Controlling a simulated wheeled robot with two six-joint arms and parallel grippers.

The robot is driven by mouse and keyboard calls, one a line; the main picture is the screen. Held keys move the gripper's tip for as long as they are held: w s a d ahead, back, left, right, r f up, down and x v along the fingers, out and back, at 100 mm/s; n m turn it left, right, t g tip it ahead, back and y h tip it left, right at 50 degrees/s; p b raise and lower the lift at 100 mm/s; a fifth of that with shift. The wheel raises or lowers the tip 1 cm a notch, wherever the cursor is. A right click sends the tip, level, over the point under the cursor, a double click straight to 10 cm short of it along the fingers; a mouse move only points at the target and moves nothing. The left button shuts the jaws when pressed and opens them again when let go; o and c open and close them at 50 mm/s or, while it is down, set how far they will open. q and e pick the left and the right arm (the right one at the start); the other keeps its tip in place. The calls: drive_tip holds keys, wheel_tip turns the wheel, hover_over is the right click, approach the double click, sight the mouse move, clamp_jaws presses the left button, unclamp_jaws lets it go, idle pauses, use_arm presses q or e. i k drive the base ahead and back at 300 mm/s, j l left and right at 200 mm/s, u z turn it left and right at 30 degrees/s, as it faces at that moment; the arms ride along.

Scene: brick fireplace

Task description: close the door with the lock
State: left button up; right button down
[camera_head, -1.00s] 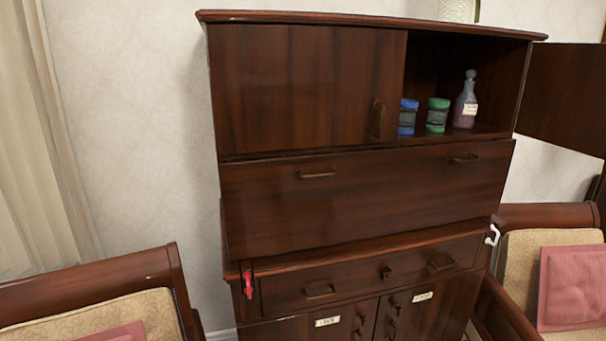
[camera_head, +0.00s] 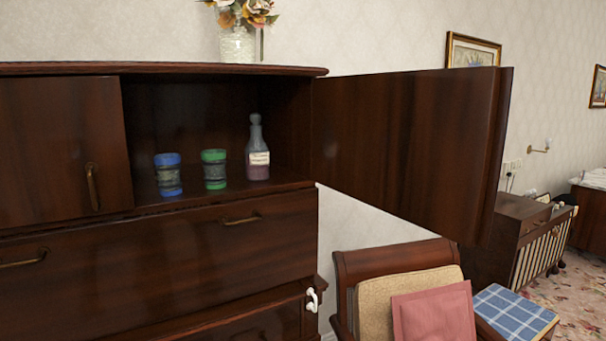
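The right cabinet door (camera_head: 405,140) stands wide open, swung out to the right of the dark wood cabinet (camera_head: 170,250). Its inner face shows; no lock can be made out on it. The left door (camera_head: 60,150) is shut and has a brass handle (camera_head: 92,187). In the open compartment stand a blue-lidded jar (camera_head: 168,175), a green-lidded jar (camera_head: 214,170) and a stoppered glass bottle (camera_head: 257,150). A white hook-like piece (camera_head: 312,299) sits at the lower right corner of the cabinet. Neither of my grippers is in view.
A chair (camera_head: 395,260) with a pink cushion (camera_head: 434,312) stands below the open door. A blue checked stool (camera_head: 515,308) is beside it. A flower vase (camera_head: 237,45) stands on the cabinet top. A dark sideboard (camera_head: 500,235) is behind the door at the right.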

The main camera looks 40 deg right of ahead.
sight(423, 149)
drive_tip(key=l, duration=0.55)
drive_tip(key=k+l, duration=0.15)
drive_tip(key=l, duration=0.4)
drive_tip(key=l+u, duration=0.1)
drive_tip(key=l, duration=0.45)
drive_tip(key=k+l, duration=0.1)
drive_tip(key=l, duration=0.45)
drive_tip(key=k+l+u, duration=0.1)
drive_tip(key=l, duration=0.4)
drive_tip(key=k+l, duration=0.1)
drive_tip(key=l, duration=0.45)
